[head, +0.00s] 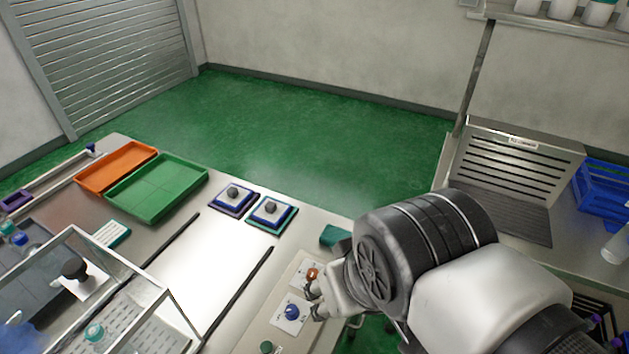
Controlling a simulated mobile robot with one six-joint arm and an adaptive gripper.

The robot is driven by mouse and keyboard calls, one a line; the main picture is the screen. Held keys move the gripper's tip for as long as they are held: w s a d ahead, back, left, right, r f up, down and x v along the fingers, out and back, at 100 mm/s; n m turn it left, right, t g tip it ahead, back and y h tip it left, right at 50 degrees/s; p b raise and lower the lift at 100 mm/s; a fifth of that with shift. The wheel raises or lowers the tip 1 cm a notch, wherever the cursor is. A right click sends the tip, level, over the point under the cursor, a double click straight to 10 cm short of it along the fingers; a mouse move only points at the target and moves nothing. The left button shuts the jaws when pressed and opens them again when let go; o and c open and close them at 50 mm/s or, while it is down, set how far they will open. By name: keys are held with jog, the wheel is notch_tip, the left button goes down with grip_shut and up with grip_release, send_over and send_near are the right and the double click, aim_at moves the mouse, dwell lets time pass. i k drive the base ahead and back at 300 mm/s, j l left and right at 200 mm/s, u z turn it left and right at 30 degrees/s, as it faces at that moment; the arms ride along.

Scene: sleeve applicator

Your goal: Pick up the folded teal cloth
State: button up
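A small folded dark teal cloth (335,236) lies at the far right edge of the long steel table, just beyond my arm. My arm hides part of its right side. My gripper (314,302) is over the right end of the table, nearer the camera than the cloth and apart from it. Its fingertips look spread, with nothing seen between them. It is over a panel with an orange-red knob (312,274) and a blue knob (291,312).
Two framed pads with dark knobs (232,192) (270,208) stand left of the cloth. A green tray (157,188) and an orange tray (115,167) lie farther left. A clear-walled box (150,290) stands at front left. The table between the dark rails is clear.

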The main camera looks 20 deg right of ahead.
aim_at(332, 233)
jog(key=z, duration=0.55)
jog(key=u, duration=1.9)
jog(key=z, duration=1.9)
jog(key=i+l+u, duration=0.3)
jog(key=l, duration=0.25)
jog(key=i+l+u, duration=0.2)
jog(key=l, duration=0.15)
jog(key=i+l+u, duration=0.15)
jog(key=l, duration=0.15)
jog(key=i+l+u, duration=0.15)
jog(key=l, duration=0.2)
